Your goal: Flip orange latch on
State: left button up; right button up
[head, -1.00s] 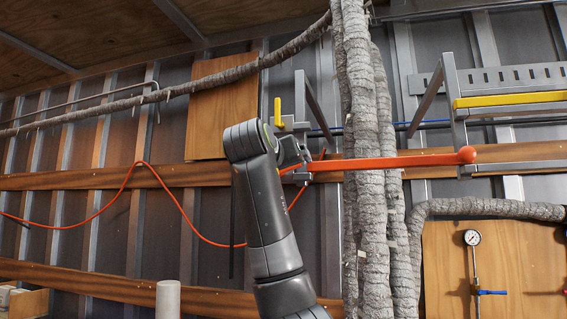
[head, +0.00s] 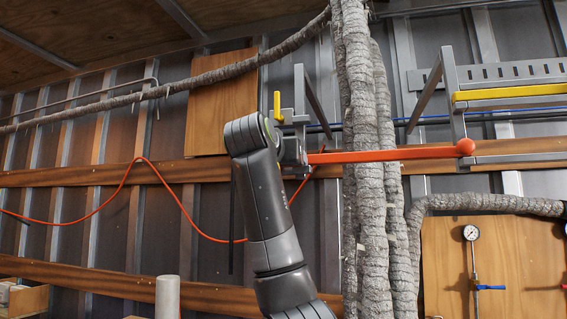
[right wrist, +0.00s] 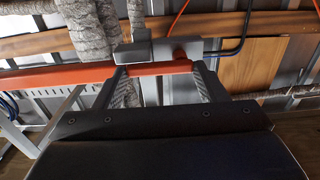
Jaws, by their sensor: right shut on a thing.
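The orange latch (head: 400,154) is a long bar lying nearly level in front of the wall in the head view, with an orange ball (head: 465,147) at its right end. My right gripper (head: 303,158) is at the bar's left end, shut on it. In the right wrist view, the latch (right wrist: 60,77) crosses the picture and my right gripper's fingers (right wrist: 160,72) are at it, near a grey bracket (right wrist: 137,50). The jaw contact itself is partly hidden. My left gripper is not in view.
Thick grey wrapped pipes (head: 357,110) stand upright beside the bar's middle. A metal rack with a yellow rail (head: 510,97) is at the right. A small yellow lever (head: 277,106) is just above my gripper. An orange hose (head: 130,172) hangs at the left.

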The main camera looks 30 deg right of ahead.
dwell(0.3)
jog(key=o, duration=1)
jog(key=shift+a, duration=0.1)
jog(key=b+v, duration=0.6)
jog(key=v, duration=1.1)
jog(key=shift+s+a+b, duration=0.1)
jog(key=shift+s+b, duration=0.15)
jog(key=shift+b, duration=0.15)
